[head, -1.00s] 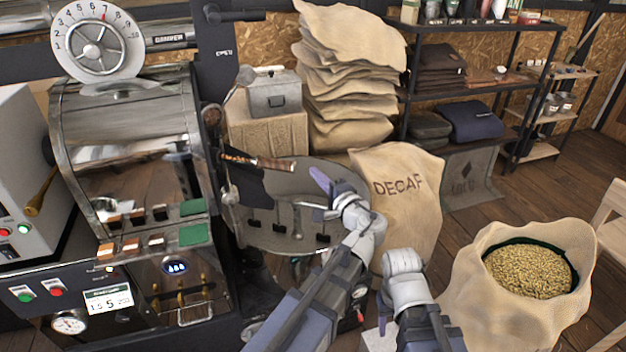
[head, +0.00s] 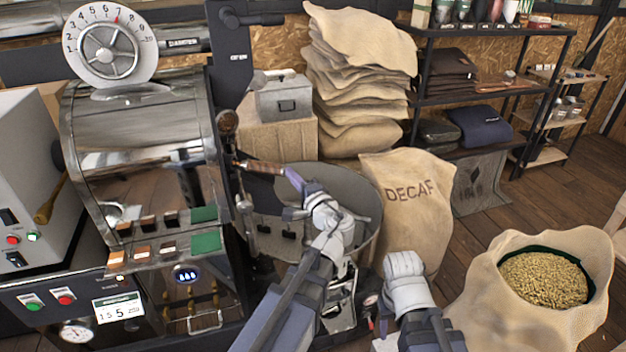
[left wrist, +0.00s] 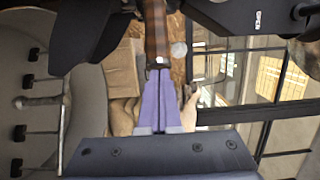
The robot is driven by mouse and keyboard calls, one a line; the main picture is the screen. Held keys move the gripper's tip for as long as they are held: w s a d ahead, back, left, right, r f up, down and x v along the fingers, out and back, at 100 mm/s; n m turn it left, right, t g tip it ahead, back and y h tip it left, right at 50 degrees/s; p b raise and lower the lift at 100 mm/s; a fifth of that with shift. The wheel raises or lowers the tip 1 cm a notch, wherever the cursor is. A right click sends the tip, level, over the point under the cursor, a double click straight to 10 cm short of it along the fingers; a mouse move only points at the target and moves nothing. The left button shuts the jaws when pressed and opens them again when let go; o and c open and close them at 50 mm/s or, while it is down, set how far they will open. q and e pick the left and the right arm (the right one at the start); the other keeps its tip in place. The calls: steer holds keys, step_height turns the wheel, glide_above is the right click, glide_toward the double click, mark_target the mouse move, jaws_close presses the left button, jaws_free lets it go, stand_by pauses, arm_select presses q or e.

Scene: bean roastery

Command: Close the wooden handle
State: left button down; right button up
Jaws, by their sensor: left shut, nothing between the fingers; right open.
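The wooden handle (head: 262,167) sticks out to the right from the front of the roaster drum, above the round cooling tray (head: 368,190). In the left wrist view its brown grip (left wrist: 157,32) points toward my fingers. My left gripper (head: 289,174) has its purple fingers together, with nothing between them. In the left wrist view the fingertips (left wrist: 160,71) are right at the handle's end; I cannot tell whether they touch it. The right arm's white wrist shows at lower centre in the head view, but its gripper is out of sight.
The steel roaster (head: 145,150) fills the left side. A DECAF sack (head: 410,215) stands just right of the cooling tray. An open sack of beans (head: 480,305) is at the lower right. Stacked sacks (head: 360,90) and a metal box (head: 284,98) are behind.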

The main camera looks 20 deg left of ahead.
mark_target(277, 173)
arm_select(q)
steer(key=a, duration=0.4)
steer(key=shift+s, duration=0.1)
arm_select(e)
steer(key=shift+d, duration=0.15)
arm_select(q)
steer(key=shift+a+r, duration=0.1)
